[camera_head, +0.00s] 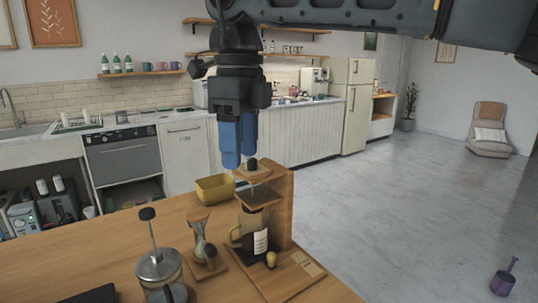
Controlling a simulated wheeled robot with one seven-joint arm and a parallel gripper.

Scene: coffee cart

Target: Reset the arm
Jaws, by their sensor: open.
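My gripper (238,160) hangs from the arm at the top middle, with its two blue fingers pointing down. It is open, though from this side one finger partly covers the other and the gap between them is hard to see. No object shows in it. The fingertips appear close above or behind the top of the wooden pour-over stand (277,210); the exact distance is hard to tell. A dark glass carafe (248,236) with a white label stands in the stand.
A French press (160,272) and a small glass-and-wood piece (199,237) stand on the wooden cart top (110,247) left of the stand. A yellow bin (213,189) is behind. A purple object (503,283) is on the floor at right. Open floor lies right of the cart.

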